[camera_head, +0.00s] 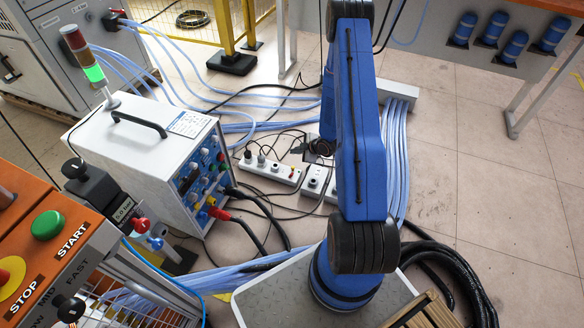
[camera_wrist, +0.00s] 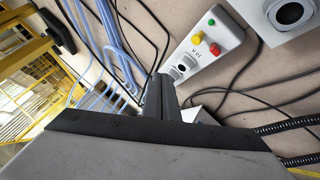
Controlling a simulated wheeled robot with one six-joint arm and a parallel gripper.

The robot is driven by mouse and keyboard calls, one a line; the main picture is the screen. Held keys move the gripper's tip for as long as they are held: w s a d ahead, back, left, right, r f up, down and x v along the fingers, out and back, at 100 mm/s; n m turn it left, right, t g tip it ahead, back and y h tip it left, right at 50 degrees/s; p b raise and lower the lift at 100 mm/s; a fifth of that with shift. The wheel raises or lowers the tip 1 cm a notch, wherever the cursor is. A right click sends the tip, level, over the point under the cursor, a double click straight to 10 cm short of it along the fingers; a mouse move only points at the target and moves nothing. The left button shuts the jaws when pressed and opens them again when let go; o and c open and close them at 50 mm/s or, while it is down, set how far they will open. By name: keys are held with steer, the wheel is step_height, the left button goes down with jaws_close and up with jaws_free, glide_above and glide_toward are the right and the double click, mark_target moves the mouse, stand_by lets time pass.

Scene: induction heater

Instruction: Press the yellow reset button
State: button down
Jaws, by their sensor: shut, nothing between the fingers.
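In the wrist view a small yellow button (camera_wrist: 196,39) sits on a white power strip (camera_wrist: 228,36), beside a red button (camera_wrist: 215,49) and a green button (camera_wrist: 211,22). No label on the yellow button can be read. My gripper (camera_wrist: 163,80) is shut and empty. Its dark fingertips appear below and left of the yellow button, close to the socket end of the strip; the gap in depth cannot be judged.
A white machine (camera_head: 150,150) with a blue knob panel and a signal light stands left. An orange panel with START (camera_head: 48,224) and STOP (camera_head: 8,275) buttons is at lower left. Cables run around the strips. The floor at right (camera_head: 470,170) is clear.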

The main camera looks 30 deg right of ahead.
steer(key=shift+f, duration=4.4)
steer(key=shift+f, duration=1.3)
steer(key=shift+r, duration=0.15)
stand_by(0.3)
steer(key=shift+r, duration=1.15)
steer(key=shift+r, duration=0.1)
steer(key=shift+r, duration=2.45)
